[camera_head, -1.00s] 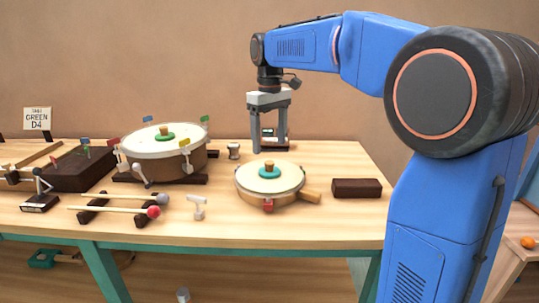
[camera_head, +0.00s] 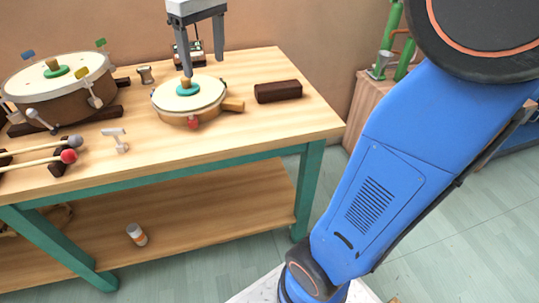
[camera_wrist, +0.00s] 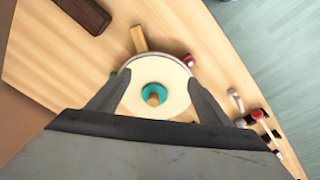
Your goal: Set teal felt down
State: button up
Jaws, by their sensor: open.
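The teal felt (camera_head: 187,90) is a ring lying flat on the pale head of the smaller drum (camera_head: 165,99), around a wooden knob (camera_head: 186,83) at its middle. In the wrist view the teal felt (camera_wrist: 146,91) also sits around the knob, near the centre of the drum head. My gripper (camera_head: 204,67) is open, with its fingers pointing down above this drum. Nothing shows between the fingers in the head view. In the wrist view my gripper (camera_wrist: 157,78) has its fingers apart, one on each side of the felt.
A larger drum (camera_head: 60,95) with a green felt (camera_head: 57,72) stands at left. A dark block (camera_head: 278,91) lies right of the smaller drum, whose wooden handle (camera_head: 233,105) points right. Mallets (camera_head: 68,156) lie front left. The table's front right is clear.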

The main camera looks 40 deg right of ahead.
jog(key=s+d+f+m+t, duration=0.1)
jog(key=s+d+f+m, duration=0.1)
jog(key=s+f, duration=0.7)
jog(key=s+d+f+m+t, duration=0.1)
jog(key=s+d+f+t, duration=0.1)
jog(key=s+f, duration=0.7)
jog(key=s, duration=0.5)
jog(key=shift+f+m, duration=0.3)
jog(key=shift+m, duration=0.1)
